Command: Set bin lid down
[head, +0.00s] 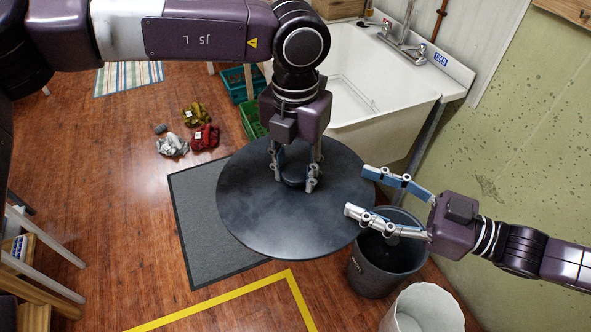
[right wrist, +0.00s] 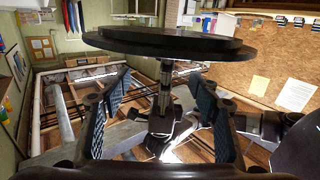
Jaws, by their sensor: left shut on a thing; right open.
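The bin lid (head: 250,215) is a large round dark disc, held flat in the middle of the head view. My left gripper (head: 293,180) is shut on the knob at its centre, from above. The lid also shows edge-on at the top of the right wrist view (right wrist: 165,42). My right gripper (head: 362,192) is open and empty, just right of the lid's edge; its two fingers also show in the right wrist view (right wrist: 165,120). The dark bin (head: 362,272) stands uncovered on the floor below the right gripper, its rim partly hidden by that gripper and the lid.
A grey mat (head: 205,220) lies below and left of the lid, with yellow floor tape (head: 240,292) near it. A white bin (head: 425,308) stands beside the dark bin. The wood floor at left is mostly clear.

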